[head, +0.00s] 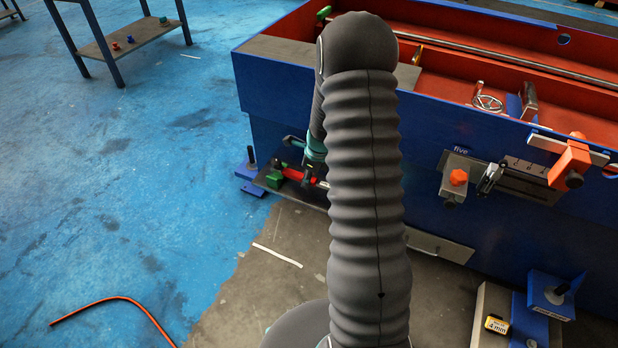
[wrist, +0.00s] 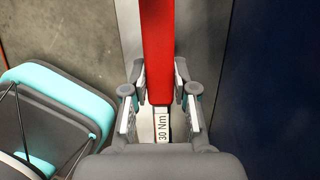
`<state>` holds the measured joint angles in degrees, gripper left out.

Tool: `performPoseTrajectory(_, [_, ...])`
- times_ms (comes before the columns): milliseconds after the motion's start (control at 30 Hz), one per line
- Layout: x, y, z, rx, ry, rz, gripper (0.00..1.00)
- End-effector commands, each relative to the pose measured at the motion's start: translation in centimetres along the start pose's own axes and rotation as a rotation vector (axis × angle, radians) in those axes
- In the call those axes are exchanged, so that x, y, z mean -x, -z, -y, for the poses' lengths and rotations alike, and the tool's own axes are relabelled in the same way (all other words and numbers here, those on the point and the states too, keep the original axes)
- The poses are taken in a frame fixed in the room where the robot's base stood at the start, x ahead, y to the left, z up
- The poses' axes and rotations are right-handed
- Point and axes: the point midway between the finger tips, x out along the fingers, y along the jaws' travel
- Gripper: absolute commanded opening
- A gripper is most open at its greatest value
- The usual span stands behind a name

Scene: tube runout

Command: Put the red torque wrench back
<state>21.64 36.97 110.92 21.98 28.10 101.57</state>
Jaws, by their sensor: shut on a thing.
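The red torque wrench (wrist: 158,45) runs up from between my fingers in the wrist view. My gripper (wrist: 158,82) is shut on it near the wrench's lower end in that view. A white label reading "30 Nm" (wrist: 162,127) shows just below the red part; I cannot tell whether it is on the wrench or on the surface beneath. In the head view, the red wrench (head: 293,174) shows in part at a low ledge (head: 318,198) beside the blue frame. My gripper (head: 309,170) is there too, partly hidden by my arm. Whether the wrench touches the ledge is unclear.
The blue machine frame (head: 285,100) with a red trough fills the right. A green block (head: 274,180) is at the ledge's left end. An orange-knobbed clamp (head: 458,178) sticks out of the frame's side. A steel table (head: 125,45) stands far left. The blue floor between is mostly clear.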

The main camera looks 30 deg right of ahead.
Motion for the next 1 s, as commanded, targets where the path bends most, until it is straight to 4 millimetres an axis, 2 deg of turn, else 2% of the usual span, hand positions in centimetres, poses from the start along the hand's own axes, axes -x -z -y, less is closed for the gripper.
performPoseTrajectory(800, [-1.4,0.3,0.0,0.000,0.001,0.000,0.00])
performPoseTrajectory(833, [-1.4,0.3,0.0,0.000,0.001,0.000,0.29])
performPoseTrajectory(933, [-1.3,0.3,0.0,0.000,0.001,0.000,0.54])
performPoseTrajectory(1000, [-1.4,0.3,0.0,0.000,0.001,0.000,0.56])
